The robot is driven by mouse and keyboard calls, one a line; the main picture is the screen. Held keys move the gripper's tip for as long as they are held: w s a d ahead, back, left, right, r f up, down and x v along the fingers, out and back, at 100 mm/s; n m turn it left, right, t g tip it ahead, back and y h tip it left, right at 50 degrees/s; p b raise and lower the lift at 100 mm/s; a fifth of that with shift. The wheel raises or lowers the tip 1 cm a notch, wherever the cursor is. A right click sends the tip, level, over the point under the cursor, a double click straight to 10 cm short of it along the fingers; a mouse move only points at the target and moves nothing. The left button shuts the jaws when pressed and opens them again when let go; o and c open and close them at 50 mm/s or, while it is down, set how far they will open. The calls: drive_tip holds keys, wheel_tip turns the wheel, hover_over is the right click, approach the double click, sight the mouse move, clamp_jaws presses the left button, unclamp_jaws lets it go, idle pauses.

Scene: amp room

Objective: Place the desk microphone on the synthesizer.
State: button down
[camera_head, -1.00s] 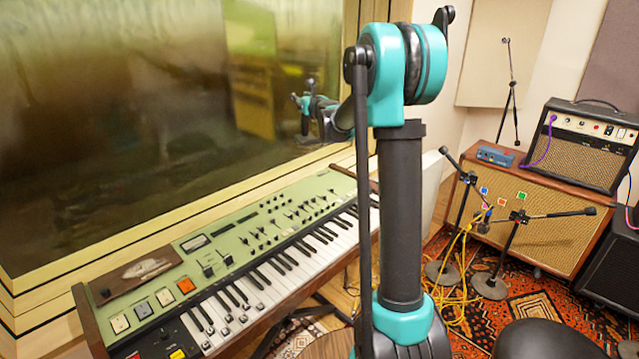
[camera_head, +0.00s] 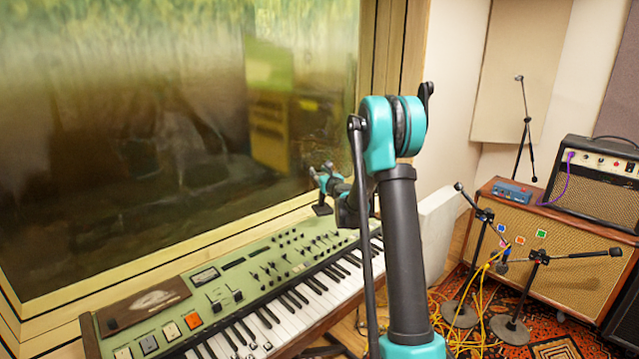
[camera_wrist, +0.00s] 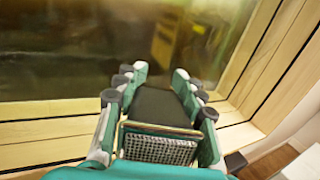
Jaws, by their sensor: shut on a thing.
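The synthesizer (camera_head: 318,284) has a light green control panel, white and black keys and wooden ends. It stands below the window at the left and centre of the head view. My gripper (camera_wrist: 160,76) is shut on the desk microphone (camera_wrist: 160,148), a dark thing with a metal-framed mesh grille, lying between the teal fingers. In the head view my gripper (camera_head: 328,178) is near the synthesizer's far end, close to the window ledge. My arm partly hides it there. A dark part shows below the fingers. I cannot tell the exact gap to the synthesizer.
The window (camera_head: 160,130) and its wooden frame are close behind the gripper. A dark brown plate (camera_head: 150,300) lies on the synthesizer's left end. Microphone stands (camera_head: 525,275), yellow cables and amplifiers (camera_head: 560,230) stand at the right.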

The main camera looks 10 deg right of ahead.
drive_tip(key=shift+f, duration=2.15)
drive_tip(key=c, duration=0.9)
unclamp_jaws()
